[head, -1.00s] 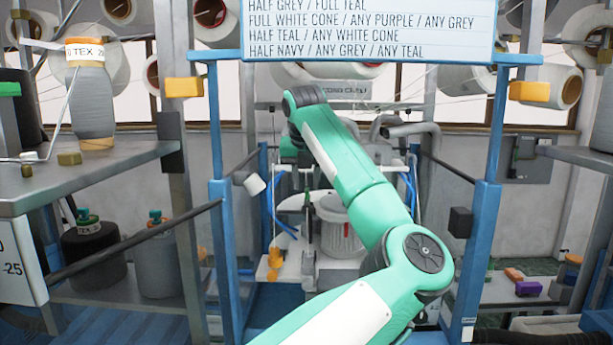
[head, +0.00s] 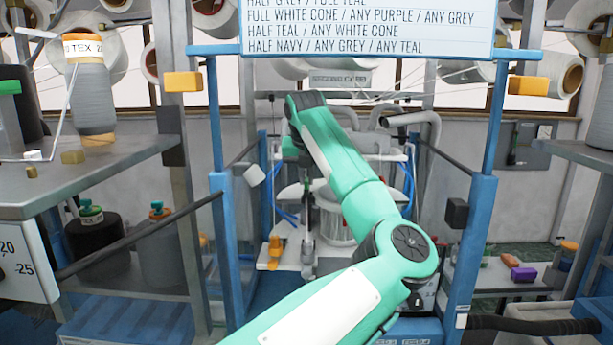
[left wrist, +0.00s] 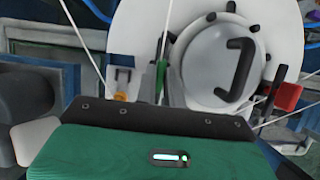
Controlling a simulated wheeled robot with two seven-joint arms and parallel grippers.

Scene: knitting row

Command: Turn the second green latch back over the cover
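The round cover (left wrist: 225,62) is a pale, glassy disc with a black handle, seen in the left wrist view on a wide white ring. A slim upright green piece, likely a green latch (left wrist: 161,78), stands at the cover's left edge. A red latch-like piece (left wrist: 284,97) is at its right. My left gripper (head: 307,205) hangs from the raised green arm over the machine in the head view, small and partly hidden. My right gripper is out of view.
Blue posts (head: 230,240) flank the machine, with a dark bar (head: 140,235) at left. A grey shelf (head: 100,170) holds a yarn cone (head: 91,100). A sign (head: 370,30) hangs above. Thin yarns cross near the cover.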

